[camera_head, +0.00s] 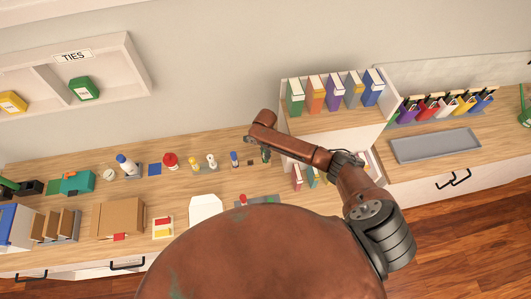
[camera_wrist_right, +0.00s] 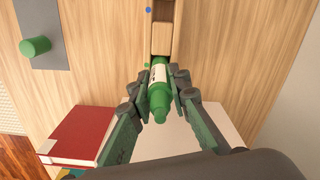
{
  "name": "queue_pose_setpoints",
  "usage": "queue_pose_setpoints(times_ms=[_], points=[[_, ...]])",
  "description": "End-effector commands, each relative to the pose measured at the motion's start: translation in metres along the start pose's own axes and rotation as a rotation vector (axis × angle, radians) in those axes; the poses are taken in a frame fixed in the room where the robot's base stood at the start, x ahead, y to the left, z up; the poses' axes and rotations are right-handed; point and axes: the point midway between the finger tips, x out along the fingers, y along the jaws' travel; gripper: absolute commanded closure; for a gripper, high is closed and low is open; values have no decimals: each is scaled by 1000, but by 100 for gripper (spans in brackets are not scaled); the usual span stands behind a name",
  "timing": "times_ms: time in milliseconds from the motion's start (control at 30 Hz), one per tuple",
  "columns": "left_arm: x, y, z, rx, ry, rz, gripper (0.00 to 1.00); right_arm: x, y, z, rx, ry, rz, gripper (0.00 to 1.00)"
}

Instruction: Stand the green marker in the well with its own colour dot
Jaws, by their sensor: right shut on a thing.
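My right gripper (camera_wrist_right: 159,88) is shut on the green marker (camera_wrist_right: 158,100), which has a green cap towards the camera and a pale band. The gripper also shows in the head view (camera_head: 263,152), low over the desk. A green dot (camera_wrist_right: 147,65) lies just left of the marker, and a blue dot (camera_wrist_right: 148,10) is farther off. A narrow wooden piece (camera_wrist_right: 162,38) with a dark recess lies beyond the marker. The marker's far end is hidden, so I cannot tell whether it is inside a well. My left gripper is not in view.
A red book (camera_wrist_right: 78,135) lies left of the gripper. A green cylinder (camera_wrist_right: 36,46) is on a grey strip. In the head view, a blue-topped item (camera_head: 234,158) stands left of my gripper. A shelf with coloured binders (camera_head: 335,92) stands close on the right.

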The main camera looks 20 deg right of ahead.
Motion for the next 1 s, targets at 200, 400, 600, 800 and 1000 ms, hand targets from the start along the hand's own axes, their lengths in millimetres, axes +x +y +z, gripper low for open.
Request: queue_pose_setpoints(times_ms=[200, 400, 600, 800, 1000], points=[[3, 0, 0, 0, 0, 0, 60, 6, 0, 0, 0, 0, 0, 100], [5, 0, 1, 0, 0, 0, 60, 10, 0, 0, 0, 0, -1, 100], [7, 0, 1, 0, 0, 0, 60, 16, 0, 0, 1, 0, 0, 100], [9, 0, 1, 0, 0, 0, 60, 20, 0, 0, 0, 0, 0, 100], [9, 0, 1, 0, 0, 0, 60, 21, 0, 0, 0, 0, 0, 76]])
